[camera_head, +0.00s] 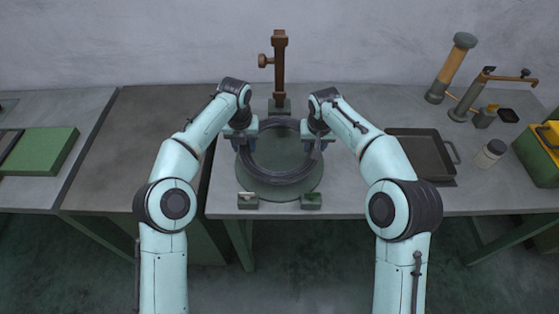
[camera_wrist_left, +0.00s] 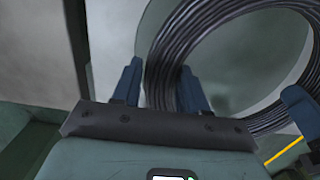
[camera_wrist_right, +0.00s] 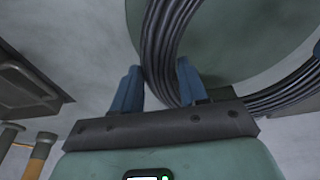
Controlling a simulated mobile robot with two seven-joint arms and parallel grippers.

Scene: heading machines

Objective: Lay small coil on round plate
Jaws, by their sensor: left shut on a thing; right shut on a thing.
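The small coil (camera_head: 246,162) is a dark ring of wound wire. In the head view it is over the round plate (camera_head: 280,194), a green-grey disc on the middle table; I cannot tell whether they touch. My left gripper (camera_head: 241,143) is shut on the coil's left side; the left wrist view shows the coil (camera_wrist_left: 172,52) between its fingers (camera_wrist_left: 158,90). My right gripper (camera_head: 317,143) is shut on the coil's right side; the right wrist view shows the coil (camera_wrist_right: 160,50) between its fingers (camera_wrist_right: 158,90). The plate (camera_wrist_right: 235,40) shows beyond the coil there.
A brown post (camera_head: 280,70) stands behind the plate. Two small blocks (camera_head: 248,201) (camera_head: 311,201) sit at the table's front edge. A dark tray (camera_head: 420,155), a jar (camera_head: 490,153) and upright tools (camera_head: 451,68) are on the right. A green box (camera_head: 42,151) lies far left.

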